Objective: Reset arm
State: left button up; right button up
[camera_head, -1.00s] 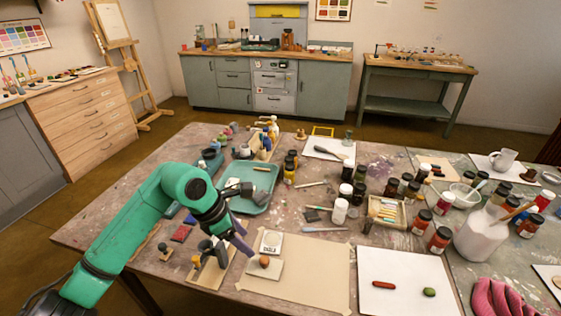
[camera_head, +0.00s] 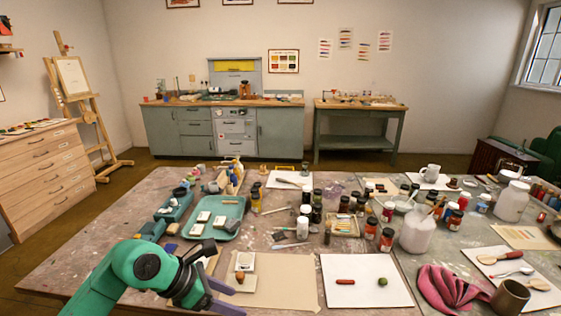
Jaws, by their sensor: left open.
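My left arm is green and comes in from the lower left. Its gripper (camera_head: 222,297) is open, with dark purple fingers apart, over the front edge of the paint-stained table (camera_head: 90,262). I see nothing between the fingers. A brown sheet (camera_head: 290,283) lies beside and beyond the gripper. On it are a small white dish (camera_head: 245,262) and a pale tile (camera_head: 247,286) with an orange-brown lump (camera_head: 239,276). My right gripper does not show.
A teal tray (camera_head: 228,212) with white blocks stands beyond the arm. Several jars crowd the table's middle, with a large white jug (camera_head: 417,232). A white board (camera_head: 364,290) holds a red stick and a green lump. A pink cloth (camera_head: 450,290) and brown mug (camera_head: 510,296) lie right.

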pick_arm(q)
jog(key=d+r+n+t+h, duration=0.45)
jog(key=d+r+h, duration=0.45)
jog(key=r, duration=0.4)
jog(key=w+a+r+n+t+y, duration=0.25)
jog(key=a+r+n+t, duration=0.45)
jog(key=n+t, duration=0.45)
jog(key=w+a+f+n+g+y, duration=0.1)
jog(key=a+f+n+g+y, duration=0.2)
jog(key=a+f+n+y, duration=1.6)
jog(key=s+d+f+n+g+h, duration=0.3)
jog(key=s+f+n+g, duration=0.2)
jog(key=s+f+g, duration=0.3)
jog(key=s+d+f+n+g+h, duration=0.25)
jog(key=s+f+n+g, duration=0.25)
jog(key=s+f, duration=0.5)
jog(key=s+a+f+g, duration=0.1)
jog(key=s+f, duration=0.1)
jog(key=f, duration=1)
jog(key=s+f, duration=0.2)
jog(key=f, duration=1)
jog(key=s+a+f+g, duration=0.1)
jog(key=s+a+f, duration=0.1)
jog(key=s+f, duration=0.9)
jog(key=s, duration=0.4)
jog(key=shift+s+a+f, duration=0.25)
jog(key=shift+a+f, duration=0.1)
jog(key=shift+f, duration=0.05)
